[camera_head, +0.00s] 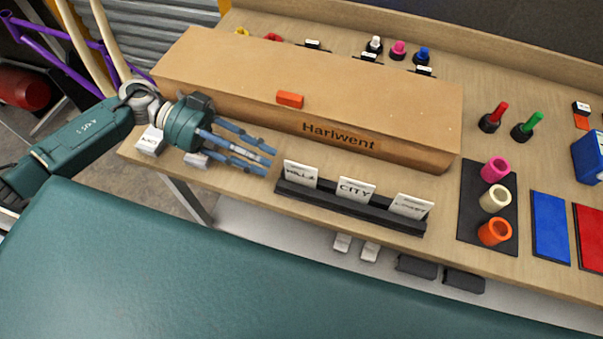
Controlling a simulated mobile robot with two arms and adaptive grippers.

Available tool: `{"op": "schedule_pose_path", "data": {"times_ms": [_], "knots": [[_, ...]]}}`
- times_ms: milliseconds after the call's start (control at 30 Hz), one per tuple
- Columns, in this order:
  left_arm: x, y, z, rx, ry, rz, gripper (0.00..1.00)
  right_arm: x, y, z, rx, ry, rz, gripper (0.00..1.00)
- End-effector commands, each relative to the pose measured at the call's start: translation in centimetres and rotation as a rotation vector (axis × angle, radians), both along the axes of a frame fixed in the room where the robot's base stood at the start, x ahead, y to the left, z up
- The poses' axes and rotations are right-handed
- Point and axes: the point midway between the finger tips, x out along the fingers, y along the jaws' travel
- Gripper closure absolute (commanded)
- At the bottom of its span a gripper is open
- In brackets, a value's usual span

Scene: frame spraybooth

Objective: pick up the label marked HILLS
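A dark rack (345,210) stands near the table's front edge and holds three upright white labels. The left label (300,174) has small lettering that may read HILLS, but I cannot be sure. The middle label (356,190) reads CITY. The right label (411,206) has lettering too small to read. My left gripper (268,161) comes in from the left above the table, just left of the left label. Its fingers are apart with nothing between them, and they point right toward that label without visibly touching it. My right gripper is not in view.
White blocks (151,140) lie at the table's left end. A black mat (470,221) with coloured cups is at the right. Several small pieces lie below the front edge.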

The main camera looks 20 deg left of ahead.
Motion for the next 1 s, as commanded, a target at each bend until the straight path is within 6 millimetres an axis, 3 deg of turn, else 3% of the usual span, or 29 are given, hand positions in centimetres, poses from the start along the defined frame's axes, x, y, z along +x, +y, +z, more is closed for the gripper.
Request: {"op": "schedule_pose_path", "data": {"times_ms": [100, 367, 633, 967, 1000], "knots": [[0.0, -2.1, -0.1, -0.006, -0.002, -0.001, 0.70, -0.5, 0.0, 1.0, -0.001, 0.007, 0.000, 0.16], [0.0, -4.3, -0.7, -0.005, -0.003, 0.001, 0.70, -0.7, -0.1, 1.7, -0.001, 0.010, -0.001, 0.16], [0.3, -8.1, -1.5, -0.006, -0.002, 0.001, 0.70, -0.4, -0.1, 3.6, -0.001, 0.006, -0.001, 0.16], [0.3, -8.8, -2.0, -0.003, -0.004, 0.002, 0.70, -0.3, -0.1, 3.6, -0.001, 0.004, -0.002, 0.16], [0.3, -8.8, -2.0, -0.003, -0.004, 0.002, 0.76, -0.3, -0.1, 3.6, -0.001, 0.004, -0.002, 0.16]]}}
